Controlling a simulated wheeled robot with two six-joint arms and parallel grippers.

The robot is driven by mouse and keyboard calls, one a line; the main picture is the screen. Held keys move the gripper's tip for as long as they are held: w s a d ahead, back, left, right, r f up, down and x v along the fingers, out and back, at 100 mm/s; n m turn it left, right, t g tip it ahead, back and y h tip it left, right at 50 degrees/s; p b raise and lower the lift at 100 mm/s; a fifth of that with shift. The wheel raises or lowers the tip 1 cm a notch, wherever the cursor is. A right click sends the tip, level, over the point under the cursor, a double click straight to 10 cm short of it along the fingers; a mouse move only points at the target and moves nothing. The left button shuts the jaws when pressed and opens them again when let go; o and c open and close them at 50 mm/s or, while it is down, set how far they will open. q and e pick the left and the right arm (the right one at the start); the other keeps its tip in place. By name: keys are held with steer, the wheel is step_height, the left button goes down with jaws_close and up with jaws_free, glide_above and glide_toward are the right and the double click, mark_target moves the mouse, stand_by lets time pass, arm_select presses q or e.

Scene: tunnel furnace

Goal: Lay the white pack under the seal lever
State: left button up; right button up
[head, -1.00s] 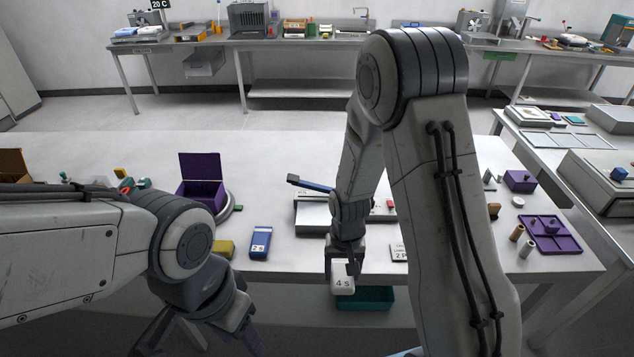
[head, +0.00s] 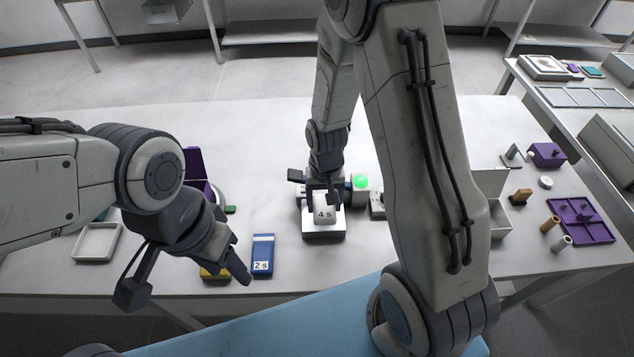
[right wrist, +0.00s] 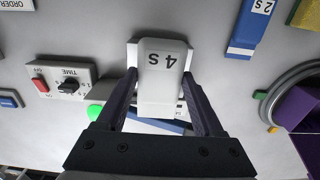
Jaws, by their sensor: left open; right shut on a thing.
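The white pack (head: 325,214), marked "4 s", is in my right gripper (head: 322,198), which is shut on it. In the right wrist view the pack (right wrist: 160,72) is between the two dark fingers, label facing the camera. It is over the pale bed of the sealer (head: 322,235); I cannot tell whether it touches the bed. The blue seal lever (right wrist: 150,126) shows only in part behind the pack and fingers in the right wrist view. My left gripper (head: 190,279) is open and empty at the table's front left, near a yellow block.
A blue pack marked "2 s" (head: 262,254) lies left of the sealer, beside the yellow block (head: 214,272). A round green light (head: 361,182) glows right of the sealer. A time dial box (right wrist: 68,84) is near it. A white tray (head: 97,227) lies far left.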

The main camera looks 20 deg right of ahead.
steer(key=shift+w, duration=0.2)
steer(key=shift+d+f+b, duration=0.15)
steer(key=shift+f+b, duration=3)
steer(key=shift+f, duration=0.25)
steer(key=shift+w+r+p, duration=0.2)
steer(key=shift+w+p, duration=0.05)
steer(key=shift+p, duration=0.05)
steer(key=shift+w+d, duration=0.3)
steer(key=shift+w, duration=0.65)
steer(key=shift+w+d, duration=0.3)
steer(key=shift+w, duration=0.6)
steer(key=shift+f, duration=0.1)
steer(key=o, duration=1.4)
steer(key=shift+p, duration=0.3)
